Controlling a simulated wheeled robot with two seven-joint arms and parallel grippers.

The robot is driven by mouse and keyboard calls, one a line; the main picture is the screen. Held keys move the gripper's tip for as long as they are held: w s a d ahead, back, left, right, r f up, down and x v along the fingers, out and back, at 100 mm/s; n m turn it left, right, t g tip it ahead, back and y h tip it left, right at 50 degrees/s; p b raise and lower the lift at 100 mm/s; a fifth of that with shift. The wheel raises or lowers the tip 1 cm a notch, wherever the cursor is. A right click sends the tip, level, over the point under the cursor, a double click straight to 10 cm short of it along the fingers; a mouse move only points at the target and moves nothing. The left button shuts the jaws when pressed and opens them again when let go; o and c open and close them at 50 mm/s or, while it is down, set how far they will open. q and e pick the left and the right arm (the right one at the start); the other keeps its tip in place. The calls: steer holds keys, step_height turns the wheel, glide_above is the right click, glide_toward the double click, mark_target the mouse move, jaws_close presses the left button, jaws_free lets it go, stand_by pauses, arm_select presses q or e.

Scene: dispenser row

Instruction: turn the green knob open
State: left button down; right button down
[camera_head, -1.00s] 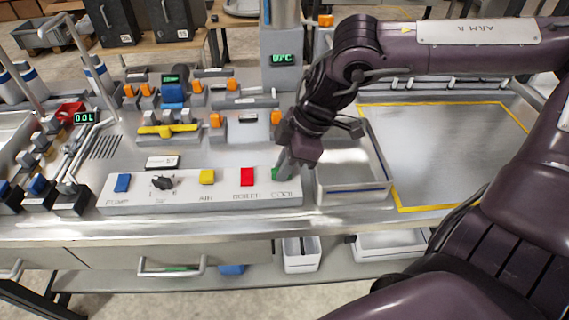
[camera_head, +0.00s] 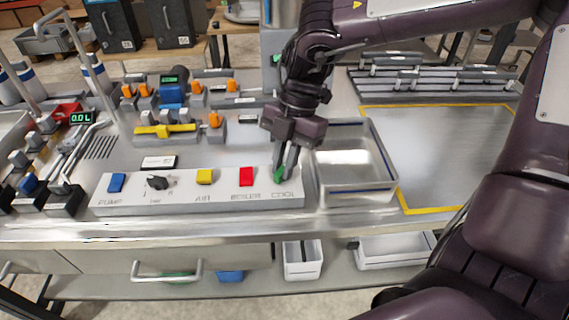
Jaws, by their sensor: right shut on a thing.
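The green knob (camera_head: 279,174) is at the right end of the white panel (camera_head: 225,203), above the label COOL. My right gripper (camera_head: 284,173) points down at it from above, with its fingers shut on the knob and partly hiding it. The knob looks tilted, but its exact angle is hard to tell behind the fingers. My left gripper is not in view.
Left of the green knob on the panel are a red knob (camera_head: 246,177), a yellow knob (camera_head: 204,177), a black dial (camera_head: 158,182) and a blue knob (camera_head: 117,183). An empty metal tray (camera_head: 357,192) stands close on the right. Valves with orange handles stand behind.

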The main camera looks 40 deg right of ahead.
steer(key=n+g+h, duration=0.1)
steer(key=n, duration=0.2)
steer(key=shift+w+n, duration=0.1)
steer(key=shift+n, duration=0.3)
steer(key=shift+a+r+n+g+p, duration=0.1)
steer(key=shift+n+g+p, duration=0.2)
steer(key=shift+n+p, duration=0.3)
steer(key=shift+n+g+h+p, duration=0.3)
steer(key=shift+n+h+p, duration=0.3)
steer(key=shift+n, duration=0.7)
steer(key=shift+w, duration=0.1)
steer(key=c, duration=1.4)
jaws_free()
steer(key=shift+c, duration=0.2)
steer(key=p+v, duration=0.2)
steer(key=v, duration=0.5)
steer(key=shift+r, duration=0.25)
steer(key=shift+w, duration=0.1)
